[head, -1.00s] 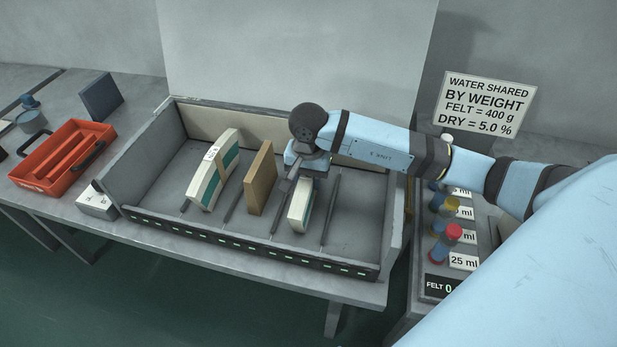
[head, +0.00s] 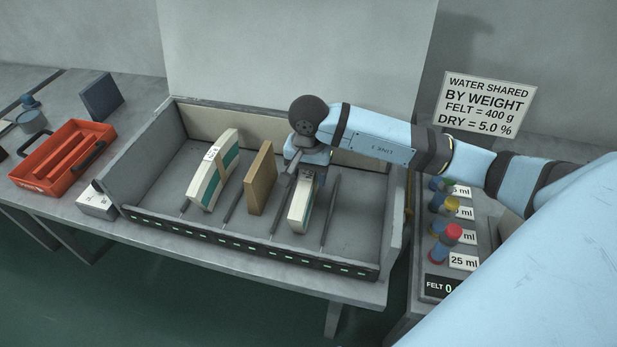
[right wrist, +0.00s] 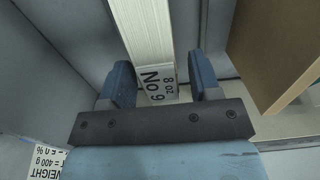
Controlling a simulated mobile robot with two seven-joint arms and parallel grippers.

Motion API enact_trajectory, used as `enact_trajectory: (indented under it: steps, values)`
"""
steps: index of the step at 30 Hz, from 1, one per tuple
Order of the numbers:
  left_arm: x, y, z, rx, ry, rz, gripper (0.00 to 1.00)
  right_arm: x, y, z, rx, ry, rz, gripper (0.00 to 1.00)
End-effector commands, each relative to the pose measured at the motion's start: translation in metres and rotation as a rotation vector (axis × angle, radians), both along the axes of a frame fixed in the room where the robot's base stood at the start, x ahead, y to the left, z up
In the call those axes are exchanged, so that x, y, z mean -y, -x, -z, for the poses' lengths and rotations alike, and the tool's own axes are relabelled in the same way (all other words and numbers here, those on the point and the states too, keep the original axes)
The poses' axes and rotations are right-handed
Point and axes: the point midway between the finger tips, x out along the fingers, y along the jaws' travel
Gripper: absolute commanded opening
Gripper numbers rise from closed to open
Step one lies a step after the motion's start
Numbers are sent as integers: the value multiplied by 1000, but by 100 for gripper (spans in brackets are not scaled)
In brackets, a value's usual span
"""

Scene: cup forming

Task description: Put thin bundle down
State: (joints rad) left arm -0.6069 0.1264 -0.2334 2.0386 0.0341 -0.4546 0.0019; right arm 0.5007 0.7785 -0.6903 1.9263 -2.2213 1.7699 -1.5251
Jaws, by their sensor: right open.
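My left gripper is not in view.
A tan board (head: 260,180) stands to the left of the thin bundle. A thicker white-green bundle (head: 212,172) stands farther left. The grey box (head: 392,225) has side walls and a low front edge.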

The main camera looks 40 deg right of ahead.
Motion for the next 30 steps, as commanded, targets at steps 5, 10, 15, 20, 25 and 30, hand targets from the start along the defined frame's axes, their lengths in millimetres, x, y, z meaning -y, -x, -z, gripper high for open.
enact_trajectory:
  steps: [5, 10, 15, 20, 25, 30]
  values:
    - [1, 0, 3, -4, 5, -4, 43, 0, -1, -41, 6, 1, -3, 57]
    - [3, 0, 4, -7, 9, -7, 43, 0, -1, -75, 4, 0, -2, 57]
    - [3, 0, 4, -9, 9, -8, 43, 0, -1, -96, 2, -1, -1, 57]
    - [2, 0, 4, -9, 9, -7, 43, 0, 0, -103, 0, 0, 0, 57]
    - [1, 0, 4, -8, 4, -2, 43, 0, 0, -103, 0, 0, -1, 57]
    - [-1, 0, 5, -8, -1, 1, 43, 0, 0, -103, 0, 0, -1, 57]
